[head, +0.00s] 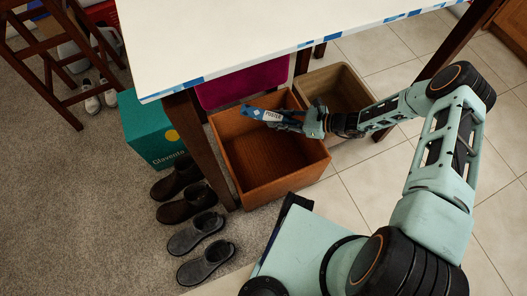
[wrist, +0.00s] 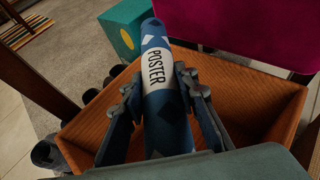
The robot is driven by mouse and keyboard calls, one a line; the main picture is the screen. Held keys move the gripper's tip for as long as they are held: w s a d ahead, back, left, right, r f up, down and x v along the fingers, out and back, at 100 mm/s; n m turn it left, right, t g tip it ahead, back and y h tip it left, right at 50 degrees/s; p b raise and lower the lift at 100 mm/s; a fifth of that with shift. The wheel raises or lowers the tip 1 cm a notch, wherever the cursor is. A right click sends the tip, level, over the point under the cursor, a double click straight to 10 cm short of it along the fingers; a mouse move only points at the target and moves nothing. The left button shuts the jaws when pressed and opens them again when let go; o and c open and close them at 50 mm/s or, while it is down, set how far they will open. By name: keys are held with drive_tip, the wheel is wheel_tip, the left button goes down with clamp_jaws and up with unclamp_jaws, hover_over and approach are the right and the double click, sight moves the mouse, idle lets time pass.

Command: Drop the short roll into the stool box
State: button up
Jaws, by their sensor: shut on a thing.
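My gripper (head: 292,121) is shut on a blue and white roll (head: 262,114) marked POSTER. In the wrist view the roll (wrist: 155,65) lies between the two fingers (wrist: 160,84) and sticks out beyond them. The gripper and roll are over an open orange-brown box (head: 276,187), which looks empty where its inside shows. The box also shows in the wrist view (wrist: 101,112), around and below the fingers. I cannot tell which container is the stool box; a dark red wooden stool (head: 62,95) stands at the far left, with a red thing under it.
A white table (head: 230,35) with a blue-patterned edge stands just behind the box. A beige bin (head: 325,80) and a magenta seat or box (head: 240,84) are beyond it. A teal carton (head: 150,132) and several dark shoes (head: 195,232) stand left of the box.

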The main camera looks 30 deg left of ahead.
drive_tip(key=shift+a+f, duration=0.15)
drive_tip(key=shift+a, duration=0.1)
wheel_tip(320, 180, down, 6)
drive_tip(key=b, duration=0.4)
drive_tip(key=o, duration=1.3)
drive_tip(key=shift+d+r, duration=0.15)
drive_tip(key=shift+r, duration=0.05)
drive_tip(key=v, duration=1.1)
drive_tip(key=shift+d, duration=0.4)
drive_tip(key=shift+r, duration=0.1)
